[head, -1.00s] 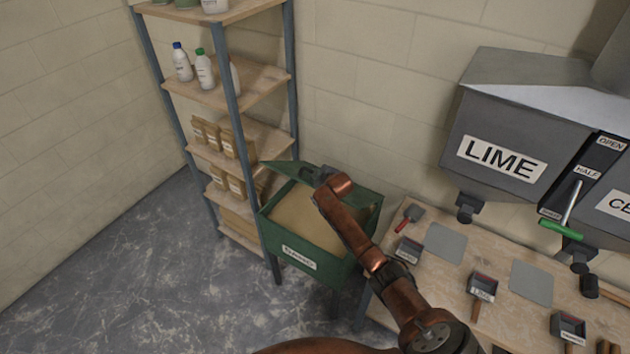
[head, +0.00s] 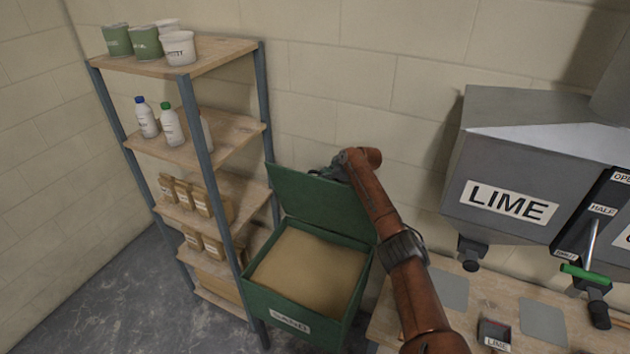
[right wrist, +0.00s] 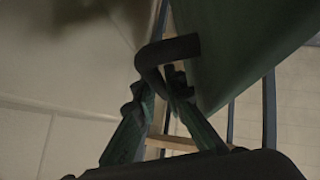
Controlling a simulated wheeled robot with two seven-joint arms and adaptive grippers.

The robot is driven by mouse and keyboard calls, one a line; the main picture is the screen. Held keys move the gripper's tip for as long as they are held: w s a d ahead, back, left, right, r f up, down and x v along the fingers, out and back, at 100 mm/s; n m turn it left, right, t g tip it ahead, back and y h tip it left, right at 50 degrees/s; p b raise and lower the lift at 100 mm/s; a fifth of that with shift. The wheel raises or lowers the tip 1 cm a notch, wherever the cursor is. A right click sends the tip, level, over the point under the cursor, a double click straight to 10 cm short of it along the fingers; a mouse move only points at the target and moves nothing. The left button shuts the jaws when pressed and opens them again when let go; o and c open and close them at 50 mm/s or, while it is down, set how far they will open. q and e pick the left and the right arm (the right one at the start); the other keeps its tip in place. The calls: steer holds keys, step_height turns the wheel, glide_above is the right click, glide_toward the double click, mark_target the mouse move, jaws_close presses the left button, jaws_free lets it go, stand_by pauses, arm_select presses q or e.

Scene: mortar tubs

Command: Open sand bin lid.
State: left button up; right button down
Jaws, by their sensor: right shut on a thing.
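The green sand bin (head: 292,318) stands on the floor between the shelf and the workbench, with a SAND label on its front and sand (head: 308,266) visible inside. Its green lid (head: 308,200) is raised steeply at the back of the bin. My right gripper (head: 332,172) is at the lid's upper edge. In the right wrist view, the fingers (right wrist: 168,78) are shut on the lid's dark handle (right wrist: 170,50), beside the green lid panel (right wrist: 245,45). My left gripper is not in view.
A shelf rack (head: 190,110) with tubs, bottles and bags stands close at the left. The grey LIME hopper (head: 510,170) hangs at the right above the wooden workbench (head: 475,318). The wall is close behind the lid.

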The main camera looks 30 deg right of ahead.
steer(key=shift+w+d+r, duration=0.15)
steer(key=shift+w, duration=0.1)
steer(key=c, duration=2.3)
jaws_free()
steer(key=shift+o, duration=0.2)
steer(key=shift+s+d, duration=0.1)
steer(key=shift+d, duration=0.05)
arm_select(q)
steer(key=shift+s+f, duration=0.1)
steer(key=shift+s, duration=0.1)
arm_select(e)
steer(key=v, duration=1.2)
